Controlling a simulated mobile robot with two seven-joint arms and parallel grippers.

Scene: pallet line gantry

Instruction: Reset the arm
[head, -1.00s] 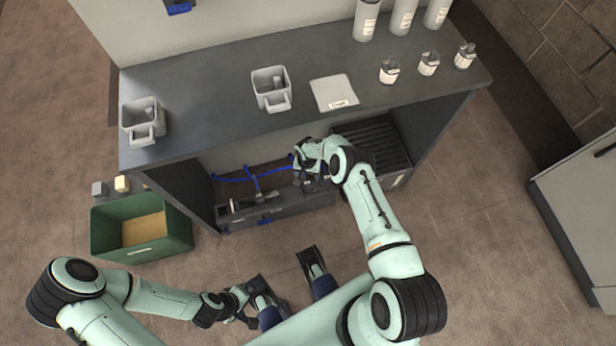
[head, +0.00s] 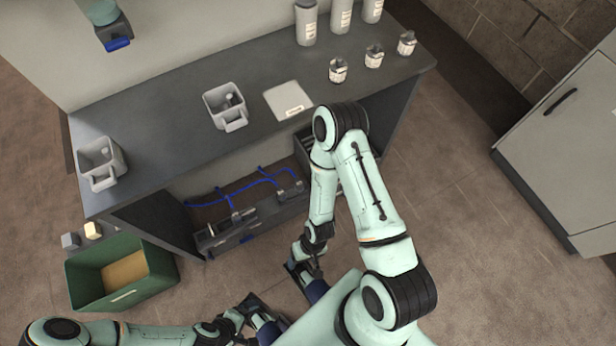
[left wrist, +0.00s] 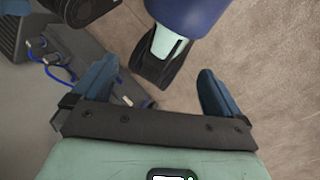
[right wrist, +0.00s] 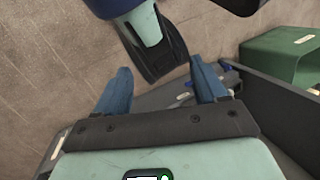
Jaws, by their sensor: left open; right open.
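My right arm is folded down beside the bench. Its gripper (head: 308,262) hangs low in front of the bench, close to my own base, and is open and empty. In the right wrist view the two blue fingers stand apart with nothing between them (right wrist: 160,72). My left gripper (head: 240,318) is low at the bottom of the head view, also near my base. It is open and empty, with its fingers wide apart in the left wrist view (left wrist: 155,78). Neither gripper touches any object that I can see.
The dark bench (head: 180,110) carries two grey caddies (head: 226,106) (head: 102,163), a white panel (head: 288,100) and several bottles (head: 338,71). Blue hoses (head: 228,190) lie in its lower bay. A green crate (head: 120,280) stands left. A grey cabinet (head: 560,150) stands right. Floor between is clear.

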